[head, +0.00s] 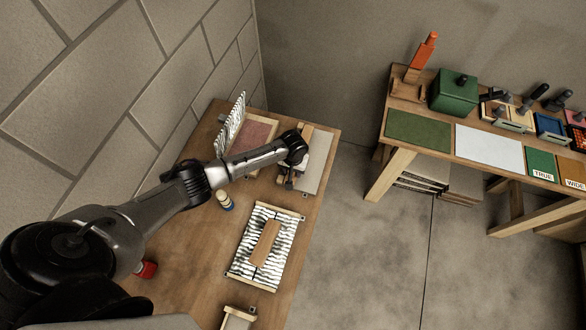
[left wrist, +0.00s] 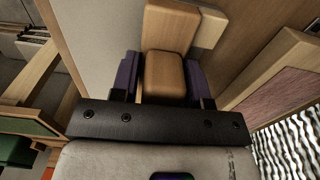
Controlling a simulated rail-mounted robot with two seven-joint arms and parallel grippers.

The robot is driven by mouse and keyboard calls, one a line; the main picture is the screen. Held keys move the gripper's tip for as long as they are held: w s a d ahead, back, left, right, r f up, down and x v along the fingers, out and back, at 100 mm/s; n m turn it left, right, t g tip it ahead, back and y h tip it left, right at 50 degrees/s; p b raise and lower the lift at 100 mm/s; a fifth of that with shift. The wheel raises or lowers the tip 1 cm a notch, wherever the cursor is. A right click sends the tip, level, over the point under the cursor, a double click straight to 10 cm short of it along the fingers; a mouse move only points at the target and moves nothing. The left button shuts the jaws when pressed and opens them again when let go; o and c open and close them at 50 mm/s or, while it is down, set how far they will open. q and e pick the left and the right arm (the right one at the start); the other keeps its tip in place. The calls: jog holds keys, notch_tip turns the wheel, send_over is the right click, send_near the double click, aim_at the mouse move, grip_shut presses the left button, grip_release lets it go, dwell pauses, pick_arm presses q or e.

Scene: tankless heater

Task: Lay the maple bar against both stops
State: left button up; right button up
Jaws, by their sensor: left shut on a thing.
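My left gripper (head: 290,178) reaches over a grey-topped board (head: 319,160) at the far end of the near bench. In the left wrist view its purple-padded fingers (left wrist: 165,82) are shut on a light wooden piece (left wrist: 165,70), which I take to be the maple bar. The bar lies over the grey surface (left wrist: 105,35), its far end close to a pale wooden strip (left wrist: 210,28), possibly a stop. I cannot tell whether they touch. The arm hides much of this in the head view. My right gripper is not in view.
A wave-striped panel (head: 247,262) with a brown wooden block (head: 265,242) lies nearer on the bench. A pinkish framed board (head: 250,133) and a small bottle (head: 225,201) stand close to the arm. A second bench (head: 490,150) holds a green box (head: 453,93) and tools.

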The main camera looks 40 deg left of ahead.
pick_arm(q)
jog(key=shift+f, duration=0.4)
jog(key=o, duration=1.2)
jog(key=shift+r, duration=0.1)
notch_tip(320, 180, up, 14)
jog(key=p, duration=0.1)
